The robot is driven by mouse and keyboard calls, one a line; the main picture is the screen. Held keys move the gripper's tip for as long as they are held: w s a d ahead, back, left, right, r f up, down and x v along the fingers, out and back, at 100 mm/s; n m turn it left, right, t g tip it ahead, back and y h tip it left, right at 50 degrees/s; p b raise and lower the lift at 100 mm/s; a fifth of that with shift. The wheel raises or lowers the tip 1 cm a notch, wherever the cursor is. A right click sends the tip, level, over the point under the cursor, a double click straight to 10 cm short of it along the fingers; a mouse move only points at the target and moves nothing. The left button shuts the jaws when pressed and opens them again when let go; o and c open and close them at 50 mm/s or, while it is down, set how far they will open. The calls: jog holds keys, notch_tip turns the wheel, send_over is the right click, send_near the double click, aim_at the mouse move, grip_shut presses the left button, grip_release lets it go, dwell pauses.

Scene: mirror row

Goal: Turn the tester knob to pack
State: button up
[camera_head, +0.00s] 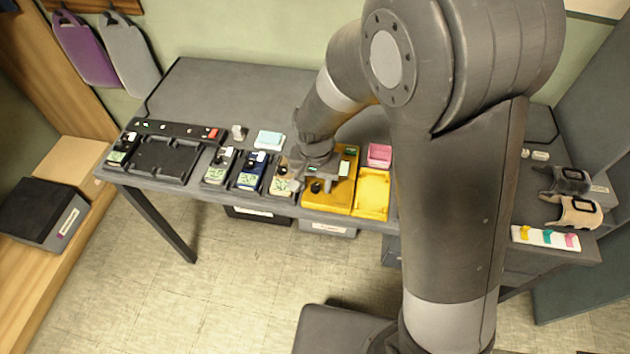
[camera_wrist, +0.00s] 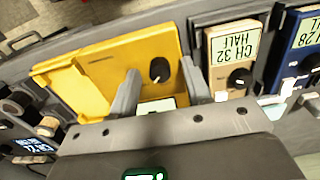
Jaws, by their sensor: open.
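The yellow tester (camera_head: 343,195) lies on the grey bench in the head view, partly hidden by my arm. Its round black knob (camera_head: 316,187) also shows in the wrist view (camera_wrist: 159,69), with a small pale mark near its lower edge. I cannot read any pack label. My gripper (camera_wrist: 160,68) is open and empty, with one grey finger to each side of the knob in the wrist view. In the head view my gripper (camera_head: 318,172) is over the tester. I cannot tell how far the fingertips are from the face, or whether they touch the knob.
A beige unit (camera_wrist: 232,60) reading "CH 32 HALF" and a blue unit (camera_wrist: 297,50) stand close beside the tester. A shallow yellow tray (camera_head: 372,197) adjoins its other side. A pink block (camera_head: 379,154) lies behind. A black charging tray (camera_head: 165,160) is farther left.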

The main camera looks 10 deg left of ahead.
aim_at(315, 186)
notch_tip(315, 186, up, 11)
dwell(0.5)
jog(key=shift+f, duration=0.1)
